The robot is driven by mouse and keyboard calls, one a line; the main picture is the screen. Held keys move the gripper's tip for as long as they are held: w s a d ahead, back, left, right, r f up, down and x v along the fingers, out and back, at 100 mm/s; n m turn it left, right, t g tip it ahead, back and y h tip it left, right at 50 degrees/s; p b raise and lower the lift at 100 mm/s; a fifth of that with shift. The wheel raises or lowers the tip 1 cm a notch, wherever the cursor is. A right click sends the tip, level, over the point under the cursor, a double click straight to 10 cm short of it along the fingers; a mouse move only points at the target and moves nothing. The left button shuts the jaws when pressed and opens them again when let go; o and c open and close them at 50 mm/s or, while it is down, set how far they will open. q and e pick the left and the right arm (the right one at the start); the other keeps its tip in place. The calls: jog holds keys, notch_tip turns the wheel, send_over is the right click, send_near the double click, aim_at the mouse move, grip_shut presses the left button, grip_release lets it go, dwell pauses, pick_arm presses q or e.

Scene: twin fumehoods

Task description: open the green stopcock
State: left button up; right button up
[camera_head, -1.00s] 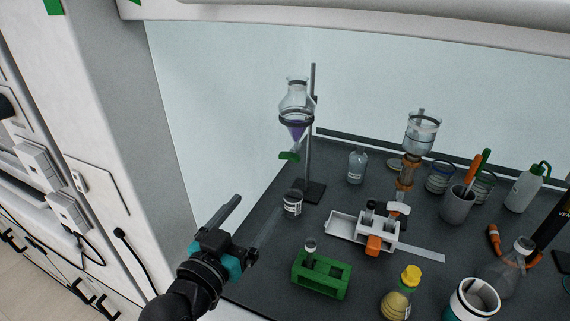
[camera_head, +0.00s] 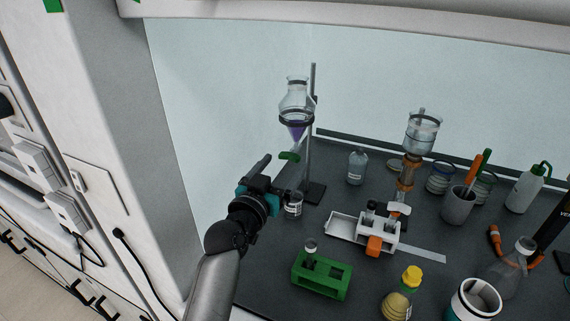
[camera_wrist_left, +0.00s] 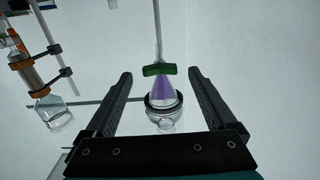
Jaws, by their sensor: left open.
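The green stopcock (camera_head: 289,156) sits at the lower end of a glass separating funnel (camera_head: 296,108) holding purple liquid, clamped to a stand (camera_head: 312,140). My left gripper (camera_head: 277,174) is open and empty, just below and left of the stopcock in the head view. In the left wrist view the stopcock (camera_wrist_left: 159,70) shows between and beyond the two open fingers (camera_wrist_left: 160,82), apart from them, with the funnel upside down in the picture. A small labelled jar (camera_head: 293,204) stands under the funnel, partly hidden by the gripper. My right gripper is out of view.
A white tray-like holder (camera_head: 345,229) and a green rack (camera_head: 320,277) stand right of my left arm. A clear bottle (camera_head: 357,167) and a second glass setup (camera_head: 422,135) stand farther right. The hood's side wall (camera_head: 190,120) is on the left.

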pick_arm(q)
jog(key=shift+x, duration=0.85)
jog(key=shift+c, duration=0.3)
jog(key=shift+s, duration=0.1)
jog(key=c, duration=1.3)
